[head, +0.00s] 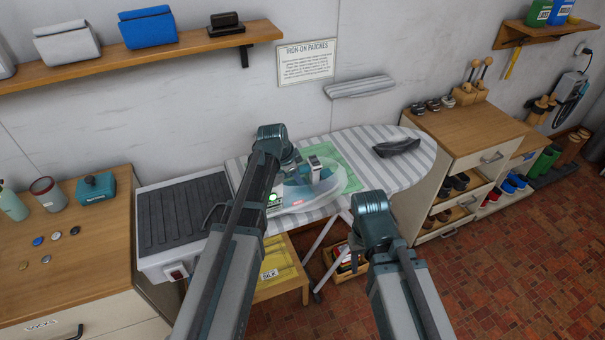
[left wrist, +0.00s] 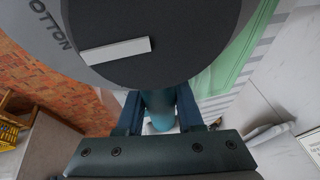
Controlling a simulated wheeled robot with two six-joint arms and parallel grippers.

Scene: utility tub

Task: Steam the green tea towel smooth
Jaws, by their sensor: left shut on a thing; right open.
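The green tea towel (head: 345,170) lies on the striped ironing board (head: 415,155); the iron and my left arm hide part of it. Its green cloth also shows in the left wrist view (left wrist: 236,62). The teal iron (head: 290,196), with a pale translucent body, is at the towel's near left side; I cannot tell whether it touches the cloth. My left gripper (head: 313,170) is shut on its handle (left wrist: 160,104). A dark dial marked COTTON (left wrist: 150,45) fills the top of the wrist view. My right arm is in front of the board; its gripper is hidden.
A dark grey object (head: 397,147) lies on the board's right part. A ridged black rest (head: 184,212) adjoins its left end. A wooden cabinet (head: 75,270) with a mug and small discs stands left, drawers (head: 465,140) right. A shelf (head: 130,58) hangs above.

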